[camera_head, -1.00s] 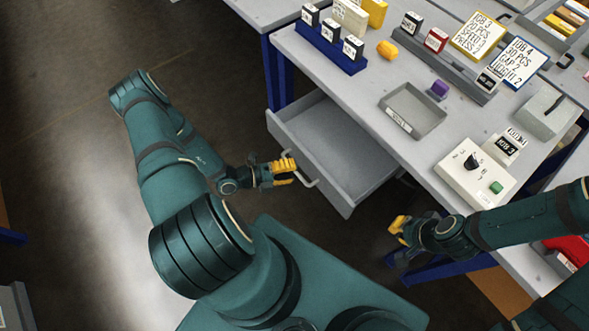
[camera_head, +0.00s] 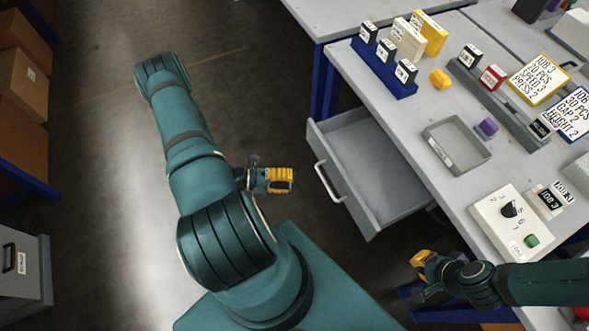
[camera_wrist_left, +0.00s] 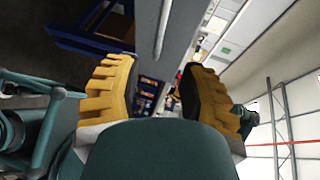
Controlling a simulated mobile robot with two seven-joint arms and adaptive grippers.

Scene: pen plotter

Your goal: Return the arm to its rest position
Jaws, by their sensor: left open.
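My left gripper (camera_head: 280,180) has yellow fingers and is in the middle of the head view, to the left of the open drawer's handle (camera_head: 328,183) and apart from it. In the left wrist view its two yellow fingers (camera_wrist_left: 157,90) stand apart with nothing between them. My left arm reaches up the picture and bends back to the gripper. My right gripper (camera_head: 416,275) is at the lower right, low beside the table; its fingers are too small and turned to tell how they stand.
The grey drawer (camera_head: 375,165) is pulled out and looks empty. The table (camera_head: 400,125) carries a blue rack (camera_head: 385,68), a grey tray (camera_head: 457,145), a control box (camera_head: 510,222) and job cards. A shelf with boxes (camera_head: 22,80) stands at far left. The floor between is clear.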

